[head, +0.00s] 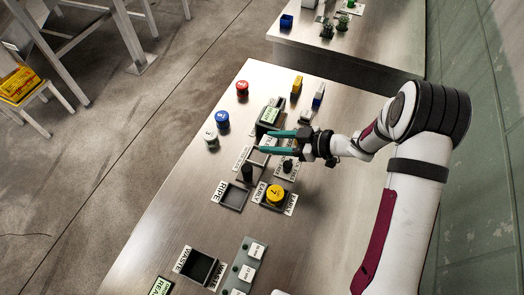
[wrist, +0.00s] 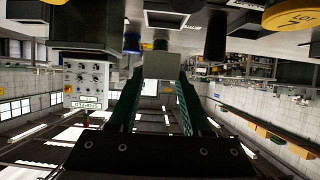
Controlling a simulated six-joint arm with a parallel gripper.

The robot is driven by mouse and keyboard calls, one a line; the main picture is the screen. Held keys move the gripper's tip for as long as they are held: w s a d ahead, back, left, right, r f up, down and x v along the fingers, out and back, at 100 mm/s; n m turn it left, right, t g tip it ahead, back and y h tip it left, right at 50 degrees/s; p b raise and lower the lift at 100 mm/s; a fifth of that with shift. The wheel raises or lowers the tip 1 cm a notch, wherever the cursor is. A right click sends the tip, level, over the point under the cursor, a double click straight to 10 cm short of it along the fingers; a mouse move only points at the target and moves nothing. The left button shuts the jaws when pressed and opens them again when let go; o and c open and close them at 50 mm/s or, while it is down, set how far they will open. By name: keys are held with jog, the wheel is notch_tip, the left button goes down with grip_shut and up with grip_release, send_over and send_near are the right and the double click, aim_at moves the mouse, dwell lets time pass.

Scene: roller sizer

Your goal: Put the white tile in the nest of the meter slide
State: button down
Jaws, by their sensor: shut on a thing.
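In the head view the tile is small and partly hidden by the fingers. In the head view the fingers cover much of the slide area.
The yellow lot jar (head: 275,196) sits in the EARLY tray. The RIPE tray (head: 234,209) and WASTE tray (head: 187,277) look empty. Red, blue and white jars stand at the left edge.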

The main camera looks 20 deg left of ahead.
aim_at(272, 144)
jog(key=x, duration=0.3)
jog(key=shift+s+f, duration=0.1)
jog(key=shift+f, duration=0.15)
notch_tip(272, 144, down, 3)
jog(key=shift+a+f, duration=0.15)
jog(key=shift+f, duration=0.35)
jog(key=shift+c, duration=1.7)
grip_release()
jog(key=shift+f, duration=0.1)
